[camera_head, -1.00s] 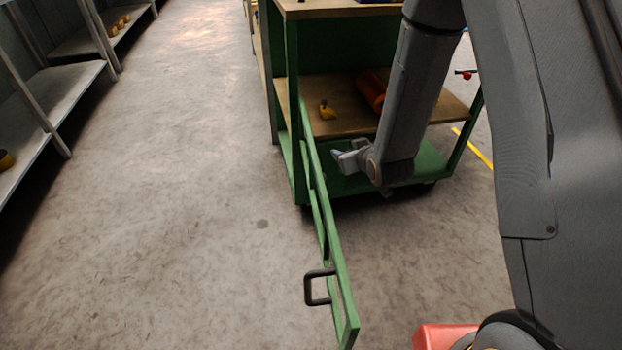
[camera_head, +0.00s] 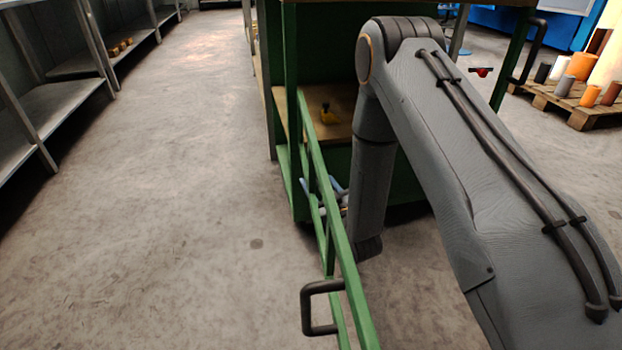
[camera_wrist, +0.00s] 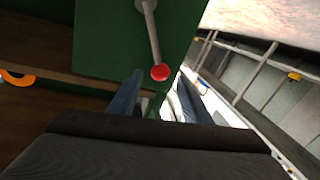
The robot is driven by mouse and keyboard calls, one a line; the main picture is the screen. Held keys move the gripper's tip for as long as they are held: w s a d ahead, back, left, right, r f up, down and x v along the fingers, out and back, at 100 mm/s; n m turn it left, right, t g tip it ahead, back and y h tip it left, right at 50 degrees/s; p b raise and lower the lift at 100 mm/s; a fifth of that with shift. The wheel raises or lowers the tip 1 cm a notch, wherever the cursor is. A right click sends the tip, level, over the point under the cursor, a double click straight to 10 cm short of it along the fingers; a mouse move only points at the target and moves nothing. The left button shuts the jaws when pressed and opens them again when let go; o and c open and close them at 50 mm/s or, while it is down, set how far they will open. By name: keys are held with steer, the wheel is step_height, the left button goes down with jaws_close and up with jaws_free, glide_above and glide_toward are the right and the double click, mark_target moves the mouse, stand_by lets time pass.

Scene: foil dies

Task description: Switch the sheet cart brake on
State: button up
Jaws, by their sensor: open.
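The green sheet cart (camera_head: 291,100) stands ahead, with wooden shelves and a green barred gate (camera_head: 345,255) swung out toward me. In the wrist view, a grey lever (camera_wrist: 153,35) with a red knob (camera_wrist: 160,72) sits against a green panel of the cart (camera_wrist: 105,45). My gripper (camera_wrist: 158,100) is open, and the knob shows just beyond and between its fingertips, apparently not gripped. Whether a finger touches it I cannot tell. In the head view my gripper (camera_head: 325,190) is low beside the cart, partly hidden behind the gate bars.
The gate's black handle (camera_head: 322,307) juts into the left aisle. Metal racks (camera_head: 75,85) line the left side. A pallet (camera_head: 560,105) with several cylinders stands at right. The left floor is clear.

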steer(key=shift+b+x, duration=0.55)
steer(key=shift+x, duration=1.3)
jaws_close()
